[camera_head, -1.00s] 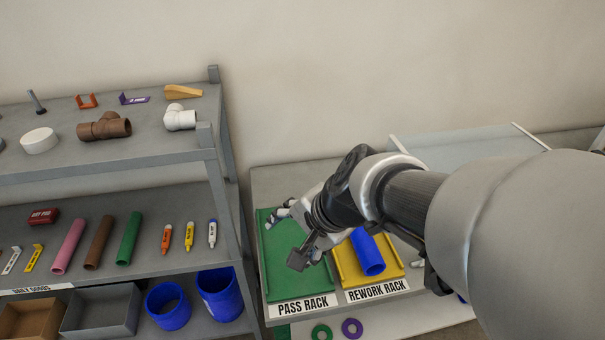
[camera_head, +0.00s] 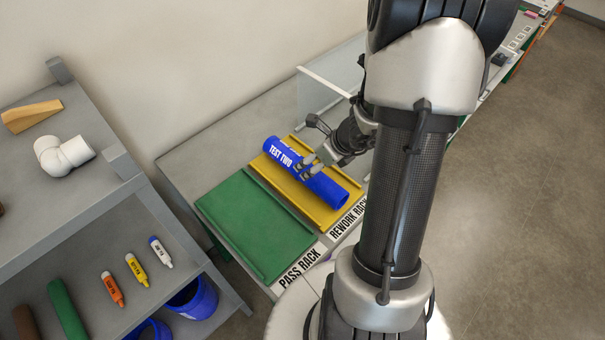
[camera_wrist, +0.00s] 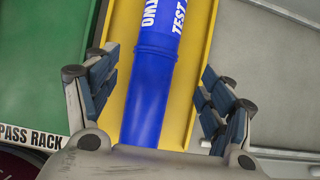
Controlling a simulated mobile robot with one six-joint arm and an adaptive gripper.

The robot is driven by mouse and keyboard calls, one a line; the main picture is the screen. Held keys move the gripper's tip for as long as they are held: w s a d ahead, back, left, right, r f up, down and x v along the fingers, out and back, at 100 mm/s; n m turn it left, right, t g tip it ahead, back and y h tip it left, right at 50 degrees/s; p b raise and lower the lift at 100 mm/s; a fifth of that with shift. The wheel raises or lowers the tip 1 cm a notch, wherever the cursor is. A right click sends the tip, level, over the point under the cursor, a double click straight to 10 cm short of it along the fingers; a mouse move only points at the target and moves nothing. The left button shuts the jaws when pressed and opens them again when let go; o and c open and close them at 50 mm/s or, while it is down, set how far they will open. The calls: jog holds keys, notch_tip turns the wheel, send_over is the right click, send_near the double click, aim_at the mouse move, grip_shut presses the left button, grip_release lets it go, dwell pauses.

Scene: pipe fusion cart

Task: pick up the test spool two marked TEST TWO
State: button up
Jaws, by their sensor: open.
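The test spool two (camera_head: 288,157) is a blue tube marked TEST TWO in white. It lies on the yellow rework rack (camera_head: 264,172). My gripper (camera_head: 309,167) is over the spool's middle in the head view. In the wrist view the spool (camera_wrist: 150,75) runs up the picture between the two open fingers of my gripper (camera_wrist: 158,105), with a gap on each side. The jaws are empty. I cannot tell how far above the spool the fingertips are.
The green pass rack (camera_head: 250,222) lies beside the yellow rack and is empty. A clear panel (camera_head: 335,90) stands behind the racks. A grey shelf at left holds a white elbow fitting (camera_head: 63,154), markers and tubes.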

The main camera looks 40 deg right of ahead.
aim_at(307, 167)
jog(key=b+x, duration=0.1)
jog(key=x, duration=0.2)
jog(key=shift+w+f, duration=0.15)
jog(key=shift+f, duration=0.05)
jog(key=b+x, duration=0.2)
jog(key=x, duration=0.1)
jog(key=b+x, duration=0.1)
jog(key=x, duration=0.1)
jog(key=shift+a+f, duration=0.25)
jog(key=shift+a, duration=0.05)
jog(key=shift+r, duration=0.1)
jog(key=c, duration=1.4)
